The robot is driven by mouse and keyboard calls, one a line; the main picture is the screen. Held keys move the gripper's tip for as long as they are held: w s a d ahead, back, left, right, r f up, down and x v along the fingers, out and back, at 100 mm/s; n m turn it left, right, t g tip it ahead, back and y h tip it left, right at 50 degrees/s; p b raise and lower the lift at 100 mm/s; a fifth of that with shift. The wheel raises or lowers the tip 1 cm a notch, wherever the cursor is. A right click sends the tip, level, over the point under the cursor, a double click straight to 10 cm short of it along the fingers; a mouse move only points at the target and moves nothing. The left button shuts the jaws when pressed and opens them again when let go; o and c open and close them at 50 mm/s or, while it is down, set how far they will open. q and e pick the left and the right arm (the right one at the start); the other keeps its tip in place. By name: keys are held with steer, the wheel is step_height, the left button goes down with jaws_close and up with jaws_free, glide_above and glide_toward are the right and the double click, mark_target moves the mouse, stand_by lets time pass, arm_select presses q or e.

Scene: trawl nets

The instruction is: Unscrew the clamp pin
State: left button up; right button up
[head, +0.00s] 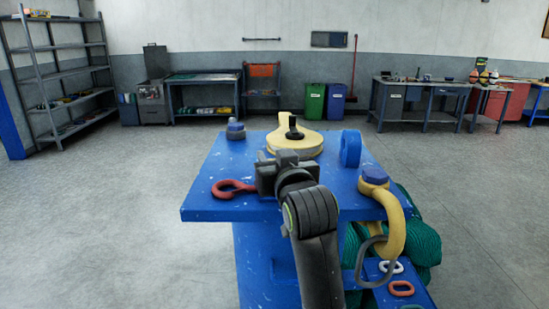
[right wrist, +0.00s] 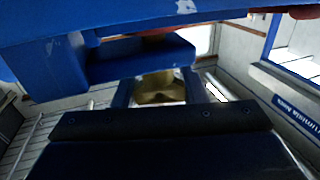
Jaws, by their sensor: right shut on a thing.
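My right gripper (head: 278,172) is over the near part of the blue bench top, its arm coming up from the bottom of the head view. It is shut on what seems to be the clamp pin, which its jaws and wrist hide in that view. In the right wrist view a dull yellow piece (right wrist: 157,88) shows between the two fingers, close to a blue block (right wrist: 140,60); I cannot tell how they join. A round yellow fitting (head: 312,138) with a black upright knob (head: 294,131) stands just beyond the gripper. My left gripper is not in view.
On the blue bench top (head: 205,205) lie a red eye hook (head: 233,188), a blue-grey fitting (head: 236,130) and an upright blue ring (head: 350,149). A large yellow hook (head: 396,228) hangs at the right edge before green netting (head: 425,241). The floor on the left is clear.

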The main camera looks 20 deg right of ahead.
steer(key=c, duration=0.4)
steer(key=shift+r+n+y+p, duration=0.2)
steer(key=shift+n+y+p, duration=0.5)
steer(key=shift+y+p, duration=0.35)
steer(key=shift+a+f+n+g+y+p, duration=0.15)
steer(key=shift+n+y+p, duration=0.25)
steer(key=shift+y, duration=0.35)
steer(key=shift+a+n+g+y+p, duration=0.15)
steer(key=shift+n+y+p, duration=0.15)
steer(key=shift+n+y, duration=0.3)
steer(key=o, duration=1)
